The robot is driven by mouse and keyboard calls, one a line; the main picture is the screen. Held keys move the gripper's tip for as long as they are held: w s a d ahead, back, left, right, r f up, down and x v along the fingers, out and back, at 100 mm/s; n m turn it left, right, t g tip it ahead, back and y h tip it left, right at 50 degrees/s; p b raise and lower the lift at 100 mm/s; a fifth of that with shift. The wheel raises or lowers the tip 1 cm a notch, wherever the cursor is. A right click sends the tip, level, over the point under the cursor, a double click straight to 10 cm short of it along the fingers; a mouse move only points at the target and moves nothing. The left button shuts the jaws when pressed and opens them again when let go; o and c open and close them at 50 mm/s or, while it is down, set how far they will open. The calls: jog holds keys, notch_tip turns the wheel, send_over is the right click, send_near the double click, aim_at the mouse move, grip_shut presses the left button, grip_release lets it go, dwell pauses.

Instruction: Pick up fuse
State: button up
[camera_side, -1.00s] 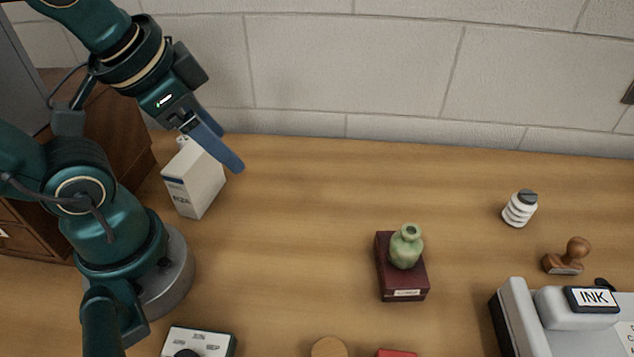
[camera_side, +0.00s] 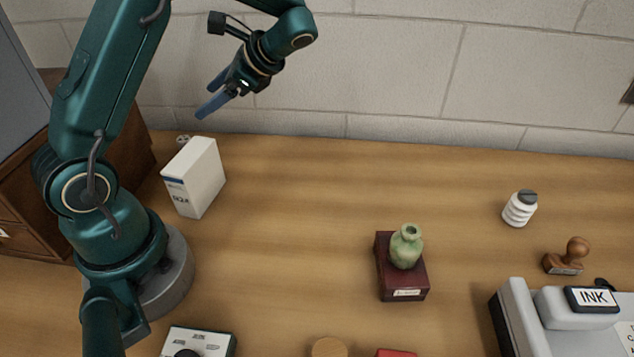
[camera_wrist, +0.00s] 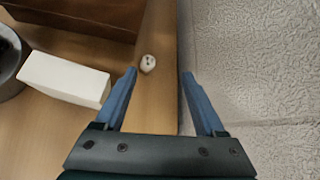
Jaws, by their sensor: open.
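A small white rounded piece with two dark marks, which may be the fuse (camera_wrist: 147,63), stands on the table near the wall in the wrist view. In the side view only its top (camera_side: 183,139) shows behind the white box. A white ribbed piece with a grey cap (camera_side: 519,210) stands at the right; I cannot tell for sure which of the two is the fuse. My gripper (camera_side: 208,110) is open and empty, raised in front of the wall above the box. In the wrist view the small piece lies beyond the left fingertip of my gripper (camera_wrist: 160,75).
The white box (camera_side: 195,178) stands beside the small piece. A brown wooden cabinet (camera_side: 130,160) is at the left. A green vase (camera_side: 406,248) sits on a dark red box (camera_side: 390,285). A wooden stamp (camera_side: 568,258) is at the right. The table's middle is clear.

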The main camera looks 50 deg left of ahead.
aim_at(185, 143)
jog(key=a+f, duration=0.1)
jog(key=f, duration=0.1)
jog(key=a+f+g, duration=0.1)
jog(key=f, duration=0.1)
jog(key=a+f+m+g+y, duration=0.1)
jog(key=f, duration=0.1)
jog(key=shift+s+f, duration=0.1)
jog(key=shift+s, duration=0.2)
jog(key=shift+m+g, duration=0.3)
jog(key=shift+g, duration=0.5)
jog(key=f, duration=0.1)
jog(key=s+f, duration=0.1)
jog(key=f, duration=0.1)
jog(key=shift+s+a+f, duration=0.3)
jog(key=shift+s, duration=0.1)
jog(key=shift+x, duration=2.6)
grip_shut()
